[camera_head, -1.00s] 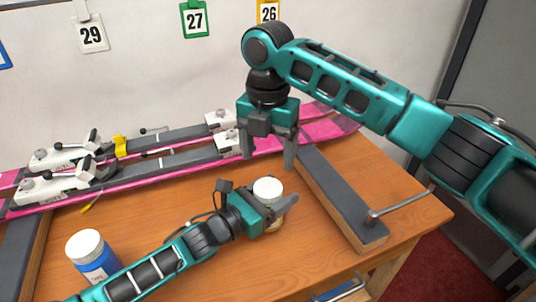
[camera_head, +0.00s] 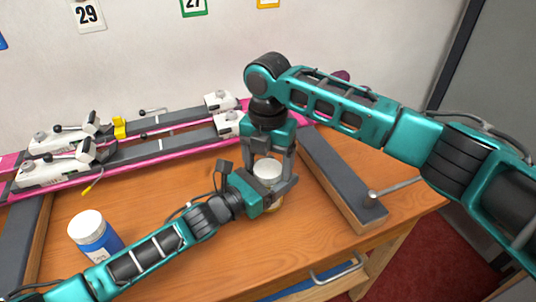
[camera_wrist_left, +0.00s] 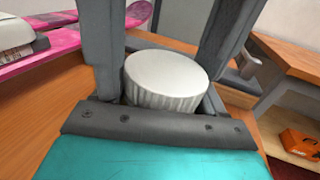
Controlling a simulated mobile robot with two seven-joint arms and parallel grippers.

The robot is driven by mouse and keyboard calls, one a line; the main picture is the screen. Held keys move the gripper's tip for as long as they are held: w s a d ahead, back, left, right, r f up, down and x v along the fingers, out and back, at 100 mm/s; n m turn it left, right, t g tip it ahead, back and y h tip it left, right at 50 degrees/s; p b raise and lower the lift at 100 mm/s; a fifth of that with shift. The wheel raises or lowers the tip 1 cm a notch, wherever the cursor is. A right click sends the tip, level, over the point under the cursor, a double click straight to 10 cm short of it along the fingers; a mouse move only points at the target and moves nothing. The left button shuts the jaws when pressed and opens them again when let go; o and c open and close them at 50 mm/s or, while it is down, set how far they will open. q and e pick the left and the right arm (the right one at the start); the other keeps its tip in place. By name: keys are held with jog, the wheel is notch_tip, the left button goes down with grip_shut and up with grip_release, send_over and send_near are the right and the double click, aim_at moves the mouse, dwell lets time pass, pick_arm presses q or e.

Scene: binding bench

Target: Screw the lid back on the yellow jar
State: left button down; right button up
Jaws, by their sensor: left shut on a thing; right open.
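The yellow jar (camera_head: 276,207) stands on the bench, mostly hidden by my left gripper (camera_head: 272,191), which is shut on it from the side. A white lid (camera_head: 267,169) is on top of the jar; I cannot tell how tightly it sits. In the left wrist view the ridged white lid (camera_wrist_left: 165,80) shows between grey fingers. My right gripper (camera_head: 269,172) is open and points down from above, its fingers around the lid. I cannot tell whether they touch it.
A blue jar with a white lid (camera_head: 93,234) stands at the left, close to my left arm. Pink skis with bindings (camera_head: 140,153) lie across the back. A grey-topped wooden bar (camera_head: 340,180) with a metal handle (camera_head: 398,190) lies to the right. Bare wood shows in front.

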jog(key=c, duration=1)
jog(key=shift+o, duration=0.2)
jog(key=m, duration=0.3)
jog(key=o, duration=1.2)
jog(key=shift+r, duration=0.1)
